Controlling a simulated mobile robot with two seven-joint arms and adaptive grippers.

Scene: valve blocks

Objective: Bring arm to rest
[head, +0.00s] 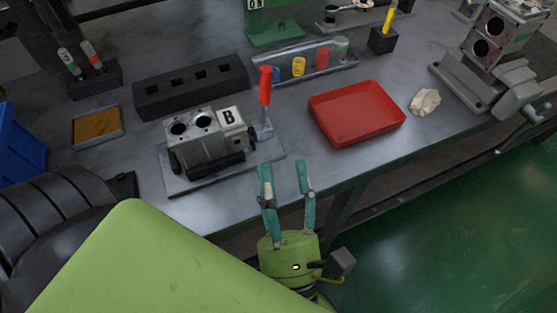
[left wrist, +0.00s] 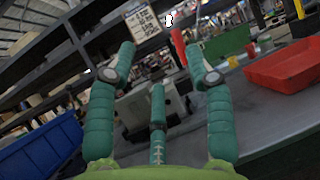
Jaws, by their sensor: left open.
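My left gripper (head: 285,178) has a green body and teal fingers. It is open and empty, in front of the bench's near edge in the head view. Its fingers also show spread in the left wrist view (left wrist: 160,65), with nothing between them. Beyond it, a grey valve block (head: 203,140) marked B sits on a flat plate (head: 182,183) with a red-handled clamp (head: 265,88) beside it. In the left wrist view the block is partly hidden behind the fingers. My right gripper is in neither view.
A red tray (head: 357,112) lies on the bench right of the valve block, with a crumpled cloth (head: 425,101) beside it. A black rack (head: 192,87) stands behind the block. A blue bin (head: 20,145) is at the left. Green floor (head: 450,215) is open at the lower right.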

